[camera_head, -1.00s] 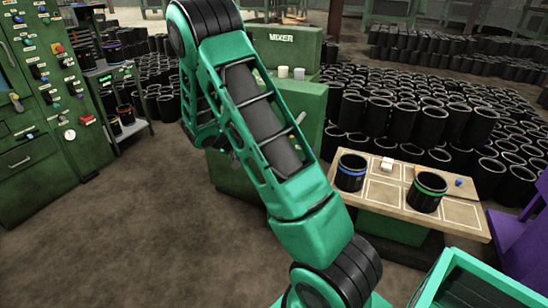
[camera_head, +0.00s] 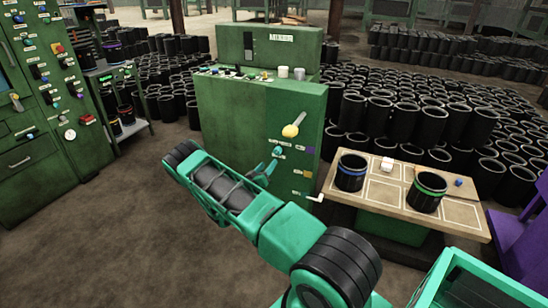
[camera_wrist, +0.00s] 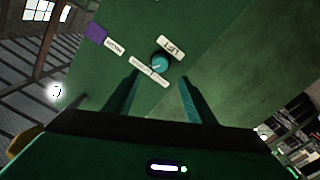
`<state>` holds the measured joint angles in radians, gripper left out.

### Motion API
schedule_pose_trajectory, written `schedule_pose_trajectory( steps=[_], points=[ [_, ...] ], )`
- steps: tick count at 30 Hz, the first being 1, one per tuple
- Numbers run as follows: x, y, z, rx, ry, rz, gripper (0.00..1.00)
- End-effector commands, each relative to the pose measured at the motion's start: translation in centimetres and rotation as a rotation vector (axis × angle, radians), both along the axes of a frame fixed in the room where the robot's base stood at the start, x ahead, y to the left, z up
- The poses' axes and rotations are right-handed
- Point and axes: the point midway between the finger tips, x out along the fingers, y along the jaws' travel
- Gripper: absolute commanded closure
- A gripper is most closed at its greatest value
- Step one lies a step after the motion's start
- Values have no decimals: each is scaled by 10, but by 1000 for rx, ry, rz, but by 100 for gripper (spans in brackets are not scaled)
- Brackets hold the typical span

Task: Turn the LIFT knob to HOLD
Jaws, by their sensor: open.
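The LIFT knob (camera_wrist: 161,62) is a small round teal knob on a green panel in the wrist view. Its LIFT label (camera_wrist: 170,47) appears upside down, and a pale mark on the knob points to the lower left. A white strip label (camera_wrist: 148,71) lies beside the knob, its words too small to read. My gripper (camera_wrist: 160,76) is open, its two fingers pointing at the panel with the knob framed between their tips, not gripped. In the head view my gripper (camera_head: 268,168) is at the side of the green mixer cabinet (camera_head: 230,115).
A yellow-ended lever (camera_head: 291,130) sticks out above my gripper. A white-handled crank (camera_head: 314,198) is low on the same cabinet side. A wooden table (camera_head: 385,190) with two black sleeves stands to the right. Floor at the left is clear.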

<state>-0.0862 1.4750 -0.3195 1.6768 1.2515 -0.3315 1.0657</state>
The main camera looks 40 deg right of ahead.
Motion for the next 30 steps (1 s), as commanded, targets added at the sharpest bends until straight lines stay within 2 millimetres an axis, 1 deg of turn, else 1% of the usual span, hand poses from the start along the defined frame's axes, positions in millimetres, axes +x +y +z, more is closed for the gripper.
schedule_pose_trajectory(
  steps=[5,8,15,21,25,30],
  points=[
    [4,-8,-2,-10,-2,8,50],
    [8,-22,-2,-10,-4,6,50],
    [25,-61,-2,-10,-4,6,50],
    [36,-87,-3,-7,-2,7,50],
    [40,-96,-2,-9,-1,7,50],
    [42,-100,-2,-8,0,8,50]
  ],
)
